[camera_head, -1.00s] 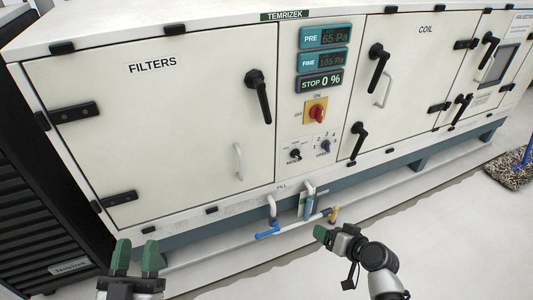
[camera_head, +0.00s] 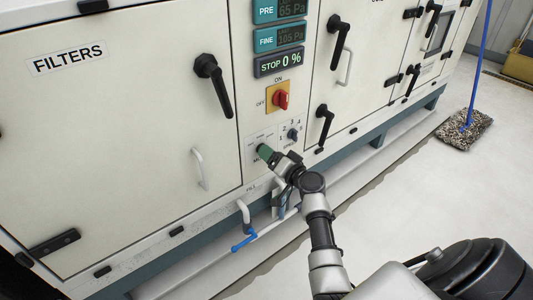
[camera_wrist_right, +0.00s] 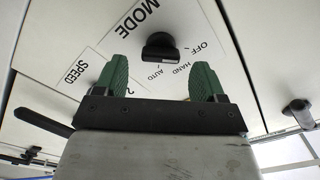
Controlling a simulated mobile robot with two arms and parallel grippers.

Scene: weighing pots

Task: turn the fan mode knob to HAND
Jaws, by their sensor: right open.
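The fan mode knob (camera_wrist_right: 160,47) is black and sits on the panel below the word MODE in the right wrist view. The labels OFF, HAND and AUTO curve around it. Its grip bar lies roughly across the picture, with one end towards the OFF side; I cannot tell its exact mark. My right gripper (camera_wrist_right: 160,82) is open, its green fingers apart on either side of the knob's line and short of it, with nothing between them. In the head view my right gripper (camera_head: 265,152) is at the panel and hides the knob. My left gripper is out of view.
The speed knob (camera_head: 292,134) sits just right of my right gripper. The red main switch (camera_head: 281,99) is above. A black door handle (camera_head: 213,84) and a blue-handled pipe valve (camera_head: 243,242) are nearby. A mop (camera_head: 464,130) stands on the floor at right.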

